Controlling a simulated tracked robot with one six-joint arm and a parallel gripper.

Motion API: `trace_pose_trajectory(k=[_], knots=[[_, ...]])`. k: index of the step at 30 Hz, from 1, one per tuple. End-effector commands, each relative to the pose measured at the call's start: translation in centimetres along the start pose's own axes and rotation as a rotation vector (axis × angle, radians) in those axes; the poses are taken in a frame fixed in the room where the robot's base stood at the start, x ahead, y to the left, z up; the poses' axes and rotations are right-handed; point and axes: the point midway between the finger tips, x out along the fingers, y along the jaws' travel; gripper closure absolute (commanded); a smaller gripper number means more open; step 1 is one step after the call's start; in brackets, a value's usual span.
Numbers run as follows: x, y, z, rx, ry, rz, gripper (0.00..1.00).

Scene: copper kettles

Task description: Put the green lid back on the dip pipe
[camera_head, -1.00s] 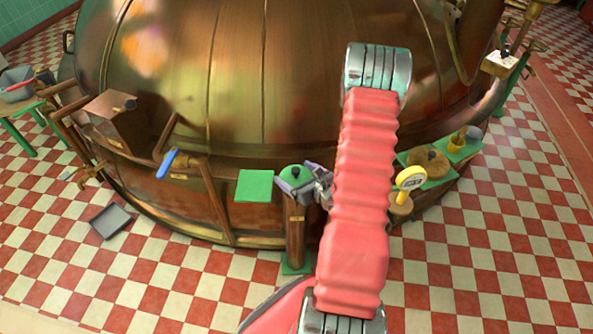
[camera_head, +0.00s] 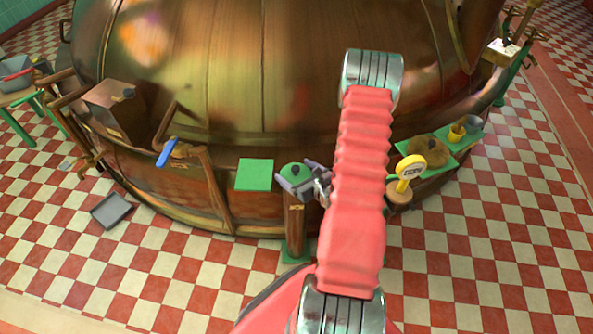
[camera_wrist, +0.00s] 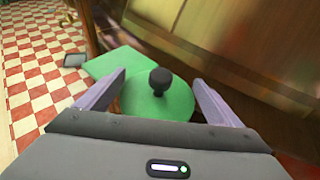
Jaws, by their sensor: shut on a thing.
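The green lid (camera_head: 293,171) is a round disc with a dark knob. It sits at the top of the dip pipe (camera_head: 296,225), an upright copper-brown pipe in front of the big kettle. My gripper (camera_head: 298,183) is at the pipe top, its jaws shut on the lid. In the wrist view the lid (camera_wrist: 160,100) lies between the two purple-grey fingers, knob up. The lid hides the pipe's mouth, so I cannot tell how fully it is seated.
A flat green square (camera_head: 255,174) is just left of the lid. A blue-handled valve (camera_head: 167,152) is further left. A yellow gauge (camera_head: 410,168) stands to the right. The copper kettle (camera_head: 250,80) rises close behind. A grey tray (camera_head: 111,210) lies on the checkered floor.

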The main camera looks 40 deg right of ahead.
Motion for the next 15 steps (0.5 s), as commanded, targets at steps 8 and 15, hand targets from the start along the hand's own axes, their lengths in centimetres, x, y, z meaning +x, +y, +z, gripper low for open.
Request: trace_pose_trajectory(k=[8, 15], knots=[[0.09, 0.01, -0.16, 0.000, -0.001, 0.000, 0.53], [0.23, 0.02, -0.48, 0.000, 0.000, 0.001, 0.53]])
